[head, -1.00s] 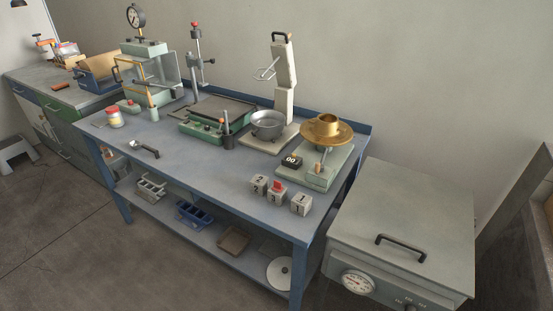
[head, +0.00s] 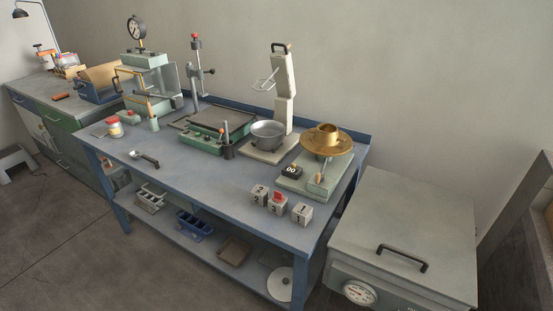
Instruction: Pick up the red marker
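No object is clearly readable as a red marker. A small red piece (head: 278,196) sits at the middle one of three numbered grey cubes near the front right of the blue bench (head: 205,180). I cannot tell whether either is the marker. Neither of my grippers is in view.
A brass funnel-like vessel (head: 326,140) on a green stand, a metal bowl (head: 267,134) and a green-framed plate (head: 213,130) occupy the bench's back. A metal spoon-like tool (head: 144,158) lies at left front. A grey oven (head: 405,220) stands right. The front middle is clear.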

